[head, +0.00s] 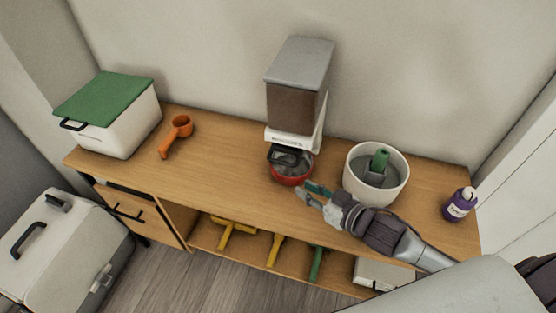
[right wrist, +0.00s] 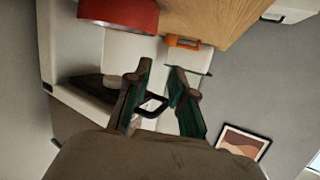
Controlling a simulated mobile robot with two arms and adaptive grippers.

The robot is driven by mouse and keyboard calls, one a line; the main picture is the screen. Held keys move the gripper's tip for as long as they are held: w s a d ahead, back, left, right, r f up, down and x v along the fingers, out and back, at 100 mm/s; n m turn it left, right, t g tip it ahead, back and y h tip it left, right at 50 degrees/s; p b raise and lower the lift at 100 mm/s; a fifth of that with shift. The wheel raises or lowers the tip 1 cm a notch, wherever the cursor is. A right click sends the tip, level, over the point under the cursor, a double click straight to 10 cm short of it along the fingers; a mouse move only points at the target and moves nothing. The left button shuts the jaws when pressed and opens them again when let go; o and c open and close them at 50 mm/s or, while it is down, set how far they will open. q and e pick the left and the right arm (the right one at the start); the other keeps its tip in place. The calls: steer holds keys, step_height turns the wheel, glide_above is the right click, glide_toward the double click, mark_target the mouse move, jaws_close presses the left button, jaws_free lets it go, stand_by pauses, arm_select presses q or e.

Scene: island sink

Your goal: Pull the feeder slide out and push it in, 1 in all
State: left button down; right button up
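The feeder (head: 296,105) stands at the back middle of the counter, with a grey lid, brown contents and a white base. Its dark slide with a black loop handle (head: 288,157) shows at the front of the base, over a red bowl (head: 291,175). In the right wrist view the loop handle (right wrist: 153,106) appears between my fingers, which look clear of it; the red bowl (right wrist: 120,12) is at the top. My right gripper (head: 309,190) is open and empty, just right and in front of the bowl. My left gripper is not in view.
A white pot (head: 352,179) with a green-handled item stands close to my right arm. A purple bottle (head: 459,205) is at the right end. An orange scoop (head: 176,135) and a green-lidded box (head: 130,128) are at left. The counter between scoop and bowl is clear.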

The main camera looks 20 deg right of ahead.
mark_target(278, 162)
steer(key=s+d+r+n+g+y, duration=0.1)
steer(key=d+r+n+g+y, duration=0.25)
steer(key=d+r+y, duration=0.35)
steer(key=shift+n+y, duration=0.45)
steer(key=shift+y, duration=0.05)
steer(key=x, duration=0.5)
steer(key=p+x, duration=0.1)
steer(key=x, duration=0.4)
steer(key=s+p+x, duration=0.1)
steer(key=x, duration=0.4)
steer(key=shift+a+f, duration=0.2)
steer(key=shift+a, duration=0.1)
jaws_close()
